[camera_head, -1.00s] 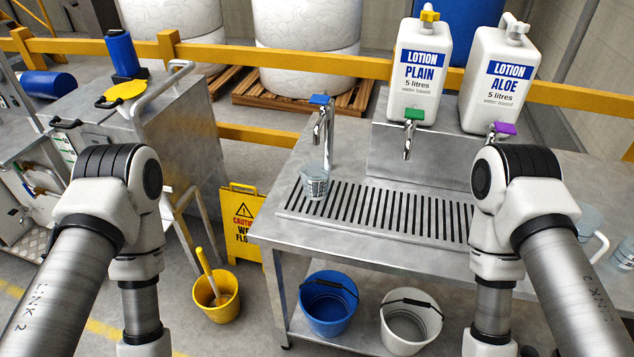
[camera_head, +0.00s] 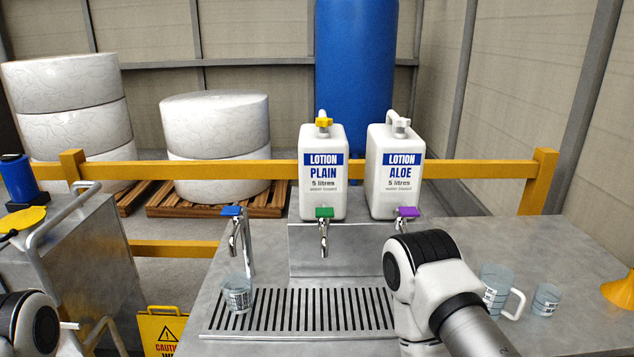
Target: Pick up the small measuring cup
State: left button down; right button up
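Three clear measuring vessels stand upright on the steel bench. One clear cup with printed marks (camera_head: 238,294) stands on the drain grate under the blue-handled tap. At the right, a larger clear jug with a white handle (camera_head: 495,288) stands beside a small clear cup (camera_head: 546,299), slightly apart from it. My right arm's elbow and forearm cover part of the bench left of the jug. My left elbow shows at the lower left corner. Neither gripper is in view.
A white PLAIN lotion jug (camera_head: 323,185) and an ALOE lotion jug (camera_head: 393,180) stand behind green and purple taps. An orange funnel (camera_head: 620,292) is at the right edge. The steel bench (camera_head: 510,245) is bare behind the jug and small cup.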

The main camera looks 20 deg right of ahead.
aim_at(545, 301)
jog(key=z, duration=1.85)
jog(key=i+l+u, duration=0.1)
jog(key=i+l, duration=0.15)
jog(key=i+l+u, duration=0.1)
jog(key=l, duration=0.35)
jog(key=i+l+u, duration=0.15)
jog(key=i+l, duration=0.2)
jog(key=i+l+u, duration=0.1)
jog(key=l, duration=0.35)
jog(key=i, duration=0.05)
